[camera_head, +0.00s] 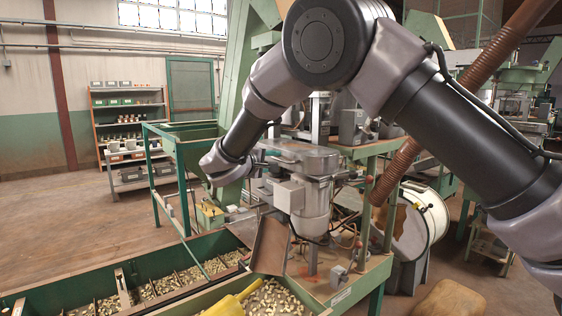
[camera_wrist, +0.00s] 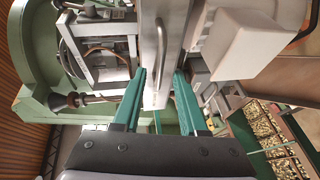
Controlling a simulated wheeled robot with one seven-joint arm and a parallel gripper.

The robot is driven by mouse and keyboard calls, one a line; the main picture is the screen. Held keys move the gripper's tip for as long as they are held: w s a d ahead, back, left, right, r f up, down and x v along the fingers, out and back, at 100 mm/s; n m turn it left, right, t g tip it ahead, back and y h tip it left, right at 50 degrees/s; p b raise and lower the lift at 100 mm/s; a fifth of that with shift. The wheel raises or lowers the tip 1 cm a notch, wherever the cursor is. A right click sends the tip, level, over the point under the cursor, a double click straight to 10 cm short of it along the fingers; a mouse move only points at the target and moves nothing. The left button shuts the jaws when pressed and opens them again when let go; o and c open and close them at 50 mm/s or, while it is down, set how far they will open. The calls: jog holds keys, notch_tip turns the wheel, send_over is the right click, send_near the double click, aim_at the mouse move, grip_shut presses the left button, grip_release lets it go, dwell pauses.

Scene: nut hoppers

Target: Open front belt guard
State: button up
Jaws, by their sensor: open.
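In the wrist view, a pale grey metal panel, which looks like the front belt guard (camera_wrist: 178,25), fills the upper middle. A long bar handle (camera_wrist: 161,55) runs along it. My gripper (camera_wrist: 161,78) is open; its two teal fingers stand apart, one on each side of the panel's lower end and handle. I cannot tell whether either finger touches it. In the head view, a flat grey cover on the machine (camera_head: 312,158) sits above a motor-like grey body (camera_head: 305,205). My wrist is at its left, and my fingertips cannot be made out there.
Green hoppers with nuts (camera_head: 272,300) lie below the machine, with a yellow scoop (camera_head: 228,305) in one. A tilted brown chute plate (camera_head: 270,246) hangs in front. A white box (camera_wrist: 250,45) juts out close to my right finger. Open floor lies at the left.

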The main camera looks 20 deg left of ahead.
aim_at(279, 160)
jog(key=shift+x, duration=2.2)
grip_shut()
